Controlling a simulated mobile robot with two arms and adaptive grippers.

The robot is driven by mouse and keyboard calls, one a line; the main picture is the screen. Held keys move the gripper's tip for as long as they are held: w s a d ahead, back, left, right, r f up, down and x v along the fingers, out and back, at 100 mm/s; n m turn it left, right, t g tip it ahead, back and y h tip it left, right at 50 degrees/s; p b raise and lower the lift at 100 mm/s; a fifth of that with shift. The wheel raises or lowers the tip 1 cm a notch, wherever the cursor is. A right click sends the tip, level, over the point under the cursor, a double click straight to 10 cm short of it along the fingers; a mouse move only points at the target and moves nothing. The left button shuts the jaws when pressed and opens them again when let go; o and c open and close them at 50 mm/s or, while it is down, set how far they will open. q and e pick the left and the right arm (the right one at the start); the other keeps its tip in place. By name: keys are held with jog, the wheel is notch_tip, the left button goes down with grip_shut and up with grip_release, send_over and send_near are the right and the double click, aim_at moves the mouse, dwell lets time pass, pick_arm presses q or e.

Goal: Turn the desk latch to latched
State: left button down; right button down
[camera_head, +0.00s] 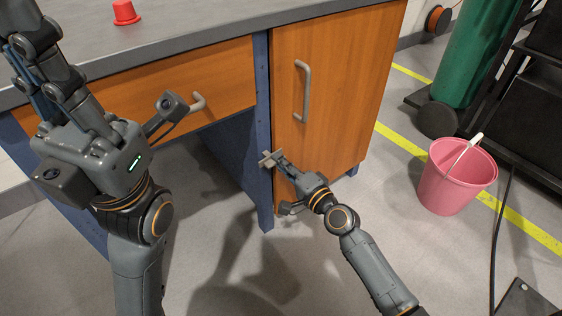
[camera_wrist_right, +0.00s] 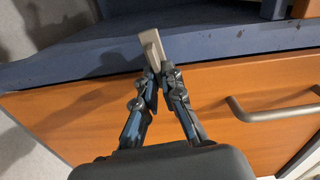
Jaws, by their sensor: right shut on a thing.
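The desk latch (camera_head: 267,161) is a small beige-grey bar on the front of the desk. It sits at the blue post (camera_head: 262,120) beside the left edge of the orange cabinet door (camera_head: 340,90). In the head view it lies across the line between post and door. My right gripper (camera_head: 277,163) is shut on the latch, its fingers partly hiding it. In the right wrist view the latch (camera_wrist_right: 152,47) stands tilted between the closed fingertips (camera_wrist_right: 161,70). My left gripper (camera_head: 35,45) is raised at the upper left over the desk; its fingertips are not clear.
The grey desktop (camera_head: 190,20) carries a red cup-like object (camera_head: 124,12). A drawer handle (camera_head: 198,103) and a door handle (camera_head: 302,90) stick out. A pink bucket (camera_head: 455,180) stands on the floor at right, near a green cylinder (camera_head: 475,50). The floor between desk and bucket is mostly clear.

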jog(key=shift+w+d+r+m, duration=0.1)
jog(key=shift+m, duration=0.6)
jog(key=c, duration=1.5)
grip_release()
jog(key=shift+f, duration=0.2)
jog(key=v, duration=1.2)
jog(key=shift+r, duration=0.1)
